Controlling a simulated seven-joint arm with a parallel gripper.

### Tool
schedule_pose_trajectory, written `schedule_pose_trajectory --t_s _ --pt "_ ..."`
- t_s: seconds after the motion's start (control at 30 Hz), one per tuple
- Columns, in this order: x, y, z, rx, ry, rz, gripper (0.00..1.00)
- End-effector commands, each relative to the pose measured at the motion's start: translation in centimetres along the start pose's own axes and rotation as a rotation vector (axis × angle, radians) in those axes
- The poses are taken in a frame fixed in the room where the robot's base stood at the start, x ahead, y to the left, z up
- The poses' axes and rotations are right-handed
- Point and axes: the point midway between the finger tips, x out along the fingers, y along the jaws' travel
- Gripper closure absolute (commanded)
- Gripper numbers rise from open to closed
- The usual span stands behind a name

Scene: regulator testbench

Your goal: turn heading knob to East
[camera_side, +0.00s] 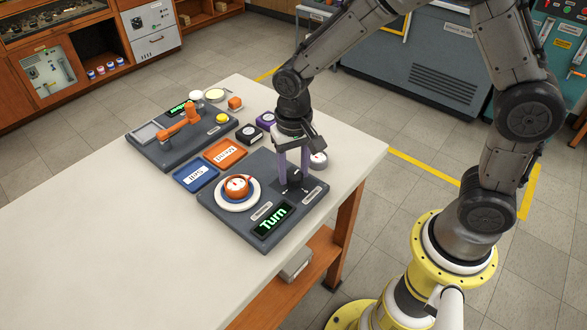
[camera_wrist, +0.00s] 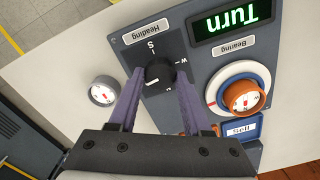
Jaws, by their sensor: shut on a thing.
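The black heading knob (camera_wrist: 158,72) sits on a dark square plate below the "Heading" label in the wrist view. The letters S and W show on the plate; the other marks are hidden by my fingers. My gripper (camera_wrist: 158,84) has its purple fingers on either side of the knob, shut on it. In the side view my gripper (camera_side: 293,172) points down over the right part of the grey panel (camera_side: 225,209).
An orange bearing compass (camera_side: 237,186) on a white and blue ring sits left of the knob. A green display (camera_side: 272,220) reads "Turn". Blue (camera_side: 196,176) and orange (camera_side: 225,153) trays lie behind. A round grey dial (camera_side: 318,160) stands close right of my gripper. The table's near left is clear.

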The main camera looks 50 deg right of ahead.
Motion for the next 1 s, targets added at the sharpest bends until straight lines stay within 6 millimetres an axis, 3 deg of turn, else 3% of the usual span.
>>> schedule_pose_trajectory --t_s 0.3,0.83,0.87,1.0 --pt "-0.18 -0.04 -0.11 0.117 0.004 -0.003 1.0" --pt "-0.2 -0.03 -0.12 0.138 0.004 -0.003 1.0" --pt "-0.2 -0.03 -0.13 0.138 0.005 -0.003 0.47" --pt "-0.15 -0.02 -0.1 0.138 0.003 -0.002 0.22"
